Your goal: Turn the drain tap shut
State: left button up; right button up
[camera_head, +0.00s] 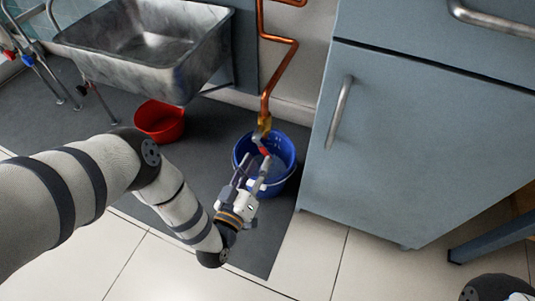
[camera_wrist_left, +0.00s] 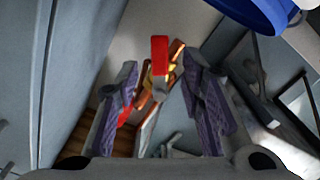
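The drain tap (camera_head: 262,130) is a brass fitting at the lower end of the copper pipe, above the blue bucket. Its red handle (camera_head: 265,151) shows just beyond my left gripper (camera_head: 254,170). In the left wrist view the red handle (camera_wrist_left: 159,52) stands between the two fingertips of my left gripper (camera_wrist_left: 160,72), with brass and copper behind it. The fingers are spread, with gaps on both sides of the handle; no touch shows. Part of the tap is hidden behind the handle in the wrist view. My right gripper is out of view.
The blue bucket (camera_head: 286,148) stands under the tap. A grey cabinet (camera_head: 410,150) rises close on the right. A metal sink (camera_head: 190,60) and a red bucket (camera_head: 160,122) are to the left. The copper pipe (camera_head: 277,70) runs up the wall.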

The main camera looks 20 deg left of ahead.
aim_at(264, 153)
pick_arm(q)
jog(key=w+b, duration=0.1)
jog(key=w, duration=0.4)
jog(key=shift+d, duration=0.1)
jog(key=shift+c, duration=0.6)
grip_shut()
